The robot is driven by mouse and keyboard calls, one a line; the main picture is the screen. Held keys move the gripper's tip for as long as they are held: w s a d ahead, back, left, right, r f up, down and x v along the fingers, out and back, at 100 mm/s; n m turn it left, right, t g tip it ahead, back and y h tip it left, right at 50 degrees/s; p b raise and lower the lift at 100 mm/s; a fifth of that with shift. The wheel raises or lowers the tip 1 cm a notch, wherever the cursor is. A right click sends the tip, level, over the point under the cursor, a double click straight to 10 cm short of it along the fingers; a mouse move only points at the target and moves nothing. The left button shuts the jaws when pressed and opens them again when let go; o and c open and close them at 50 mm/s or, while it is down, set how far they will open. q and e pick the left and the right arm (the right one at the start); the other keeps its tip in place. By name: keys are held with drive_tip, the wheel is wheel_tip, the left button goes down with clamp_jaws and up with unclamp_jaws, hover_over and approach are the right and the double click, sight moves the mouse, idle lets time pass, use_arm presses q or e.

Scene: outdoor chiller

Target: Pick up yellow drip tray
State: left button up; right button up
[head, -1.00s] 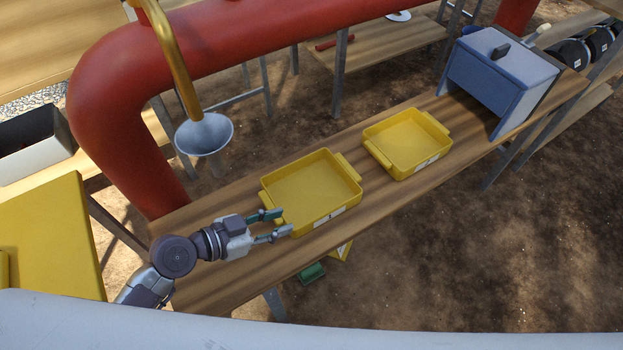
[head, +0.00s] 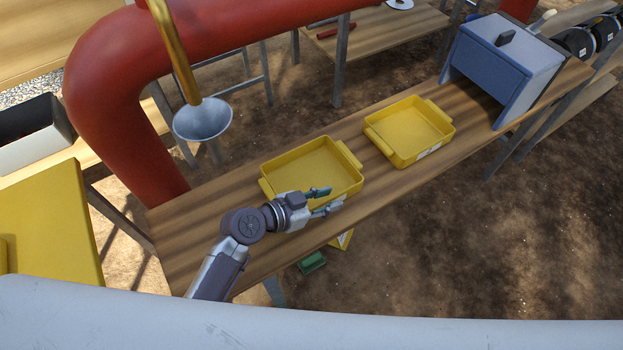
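Two yellow drip trays sit on the long wooden bench (head: 225,235). The nearer yellow tray (head: 308,162) is left of the bench's middle, with a handle at its right end. The farther yellow tray (head: 410,130) is to its right, nearer the blue box. My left gripper (head: 330,197) is open, its two fingers apart and pointing right. It overlaps the nearer tray's front side in the picture and hides part of it. I cannot tell whether the fingers touch the tray. My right gripper is not in view.
A blue-grey box (head: 500,65) stands at the bench's right end. A large red pipe (head: 110,105) and a metal funnel (head: 203,119) rise behind the bench's left part. A green object (head: 312,261) lies below the front edge. Bare bench lies between the trays.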

use_arm(q)
clamp_jaws()
drive_tip(key=shift+r, duration=0.1)
idle(0.4)
